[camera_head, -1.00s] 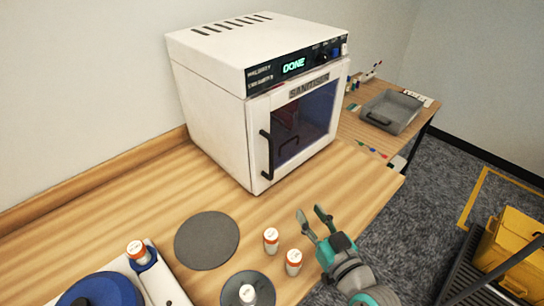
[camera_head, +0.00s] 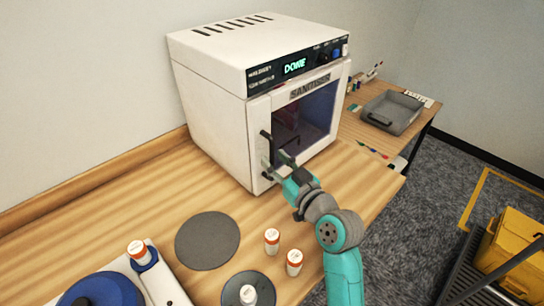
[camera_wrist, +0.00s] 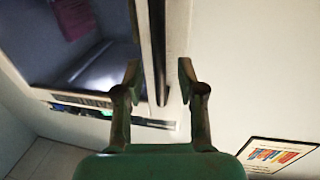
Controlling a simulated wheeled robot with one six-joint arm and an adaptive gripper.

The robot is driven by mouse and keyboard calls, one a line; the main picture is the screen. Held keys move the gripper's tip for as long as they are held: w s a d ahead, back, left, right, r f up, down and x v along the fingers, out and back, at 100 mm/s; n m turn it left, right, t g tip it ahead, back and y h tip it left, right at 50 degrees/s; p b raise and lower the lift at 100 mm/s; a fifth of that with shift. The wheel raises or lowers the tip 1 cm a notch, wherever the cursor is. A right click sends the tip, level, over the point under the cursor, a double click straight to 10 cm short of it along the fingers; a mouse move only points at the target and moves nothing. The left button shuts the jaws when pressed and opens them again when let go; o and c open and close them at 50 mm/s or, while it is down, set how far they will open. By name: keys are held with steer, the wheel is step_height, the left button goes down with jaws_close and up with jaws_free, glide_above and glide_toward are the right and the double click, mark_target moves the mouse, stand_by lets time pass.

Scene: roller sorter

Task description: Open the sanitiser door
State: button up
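The white sanitiser (camera_head: 215,95) stands on the wooden worktop with its display lit "DONE". Its front door (camera_head: 258,125), with a dark tinted window (camera_head: 315,115), looks closed. The upright black door handle (camera_head: 265,140) is at the door's left edge; its lower part is partly hidden by my gripper. My gripper (camera_head: 274,160) is at the handle. In the wrist view, my gripper (camera_wrist: 159,75) is open, with one finger on each side of the dark handle bar (camera_wrist: 158,35). A gap shows on both sides, so it does not look gripped.
White bottles with orange bands (camera_head: 272,238) stand on the worktop near my arm, by a grey round mat (camera_head: 207,240). A yellow case (camera_head: 510,250) is at right.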

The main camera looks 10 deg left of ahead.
steer(key=shift+x, duration=1.1)
jaws_close()
steer(key=shift+d, duration=0.1)
